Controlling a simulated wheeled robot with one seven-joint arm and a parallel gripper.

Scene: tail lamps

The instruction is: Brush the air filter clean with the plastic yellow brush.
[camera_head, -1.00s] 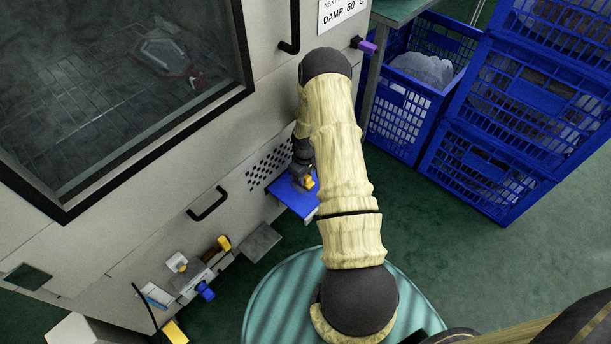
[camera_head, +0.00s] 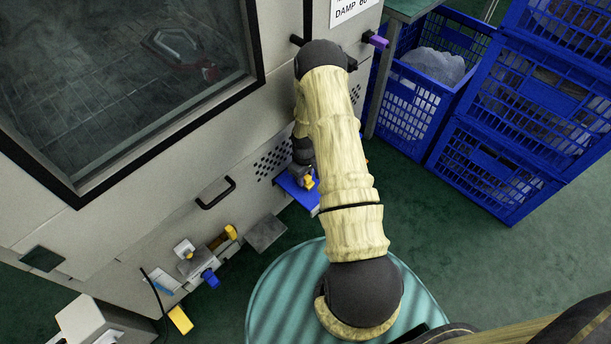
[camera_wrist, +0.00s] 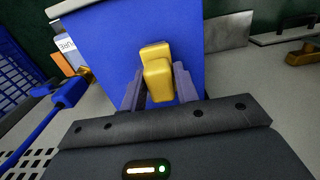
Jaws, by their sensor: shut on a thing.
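The yellow brush (camera_wrist: 158,78) is between the two fingers of my gripper (camera_wrist: 158,86) in the wrist view; the fingers are shut on it. Only its blocky yellow end shows, and I cannot make out bristles. In the head view the yellow piece (camera_head: 309,183) shows just left of my arm. A flat blue panel (camera_wrist: 100,40) lies right behind the brush; it also shows in the head view (camera_head: 292,190), jutting from the machine below a perforated grille. It may be the air filter. Whether the brush touches it I cannot tell.
The grey machine (camera_head: 140,240) with a dark window fills the left. A black handle (camera_head: 215,192), a grey plate (camera_head: 266,233) and small yellow and blue items (camera_head: 210,278) are along its lower front. Blue crates (camera_head: 490,170) stand at right. Green floor is open below them.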

